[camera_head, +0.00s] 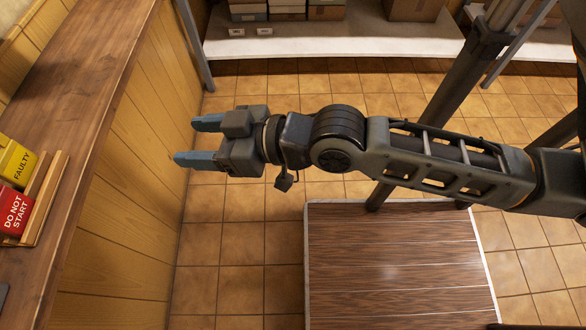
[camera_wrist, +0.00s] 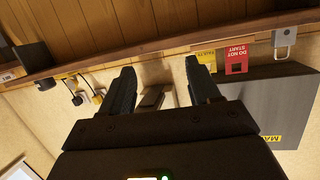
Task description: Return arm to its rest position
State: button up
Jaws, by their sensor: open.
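My gripper (camera_head: 186,141) is open and empty, with its two blue fingers apart and pointing left in the head view. It hangs over the tiled floor, to the right of the wood-panelled counter. My arm stretches in from the right edge, roughly level across the picture. In the wrist view the two dark fingers of my gripper (camera_wrist: 160,68) stand apart with nothing between them.
A red DO NOT START tag (camera_head: 14,212) and a yellow FAULTY tag (camera_head: 15,161) stand in a wooden holder on the counter (camera_head: 75,75). A wooden platform (camera_head: 395,265) lies below my arm. Shelves with boxes (camera_head: 290,12) stand behind. A padlock (camera_wrist: 284,37) shows in the wrist view.

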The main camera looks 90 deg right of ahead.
jog(key=s+a+n+y, duration=0.1)
jog(key=s+a, duration=0.2)
jog(key=s, duration=0.4)
jog(key=s+a+n+y, duration=0.1)
jog(key=s+a, duration=0.3)
jog(key=s, duration=0.3)
jog(key=shift+a+r+n, duration=0.25)
jog(key=shift+r+n, duration=0.05)
jog(key=shift+r, duration=0.1)
jog(key=shift+c, duration=0.3)
dwell(0.9)
